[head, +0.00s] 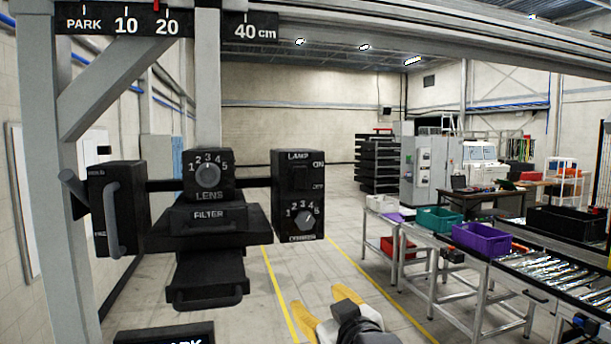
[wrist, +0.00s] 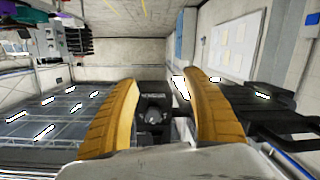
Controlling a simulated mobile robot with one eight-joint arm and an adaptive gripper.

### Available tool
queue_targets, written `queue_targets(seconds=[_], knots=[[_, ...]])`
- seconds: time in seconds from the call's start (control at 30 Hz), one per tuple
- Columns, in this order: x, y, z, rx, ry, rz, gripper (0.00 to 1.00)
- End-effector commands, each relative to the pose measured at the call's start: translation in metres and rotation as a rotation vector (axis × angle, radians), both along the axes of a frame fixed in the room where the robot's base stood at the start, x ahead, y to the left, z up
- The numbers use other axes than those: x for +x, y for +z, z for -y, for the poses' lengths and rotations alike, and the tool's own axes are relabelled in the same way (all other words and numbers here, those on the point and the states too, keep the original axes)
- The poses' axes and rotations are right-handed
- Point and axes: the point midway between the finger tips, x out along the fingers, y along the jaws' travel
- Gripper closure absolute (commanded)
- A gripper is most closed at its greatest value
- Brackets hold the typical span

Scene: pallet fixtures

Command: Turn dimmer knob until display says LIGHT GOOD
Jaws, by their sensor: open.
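The dimmer knob (head: 305,219) is a grey dial with numbers 1 to 5 on the lower face of a black lamp box (head: 283,196). Its pointer seems to lean up and right; the exact number is unclear. A black display (head: 165,336) at the bottom edge is cut off, with only white letters like "ARK" readable. My gripper (head: 325,308) has yellow fingers, open and empty, low and right of the lamp box. In the wrist view, a dark knob (wrist: 153,116) shows between the spread fingers (wrist: 162,82), apart from them.
Left of the lamp box are the lens dial (head: 208,173), the filter drawer (head: 208,217) and a box with a handle (head: 113,210). A scale rail (head: 165,22) runs overhead. Benches with bins (head: 480,238) stand right. Floor lies open between.

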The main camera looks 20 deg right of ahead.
Motion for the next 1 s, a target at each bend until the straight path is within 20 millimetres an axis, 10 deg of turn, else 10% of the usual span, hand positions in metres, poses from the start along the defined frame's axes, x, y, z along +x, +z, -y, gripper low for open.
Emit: queue_targets(seconds=[0.1,0.27,1.0], knots=[[0.012,0.070,0.005,-0.024,-0.016,0.088,0.44],[0.020,0.108,0.009,-0.045,-0.033,0.158,0.44],[0.115,0.113,0.011,-0.050,-0.038,0.174,0.44]])
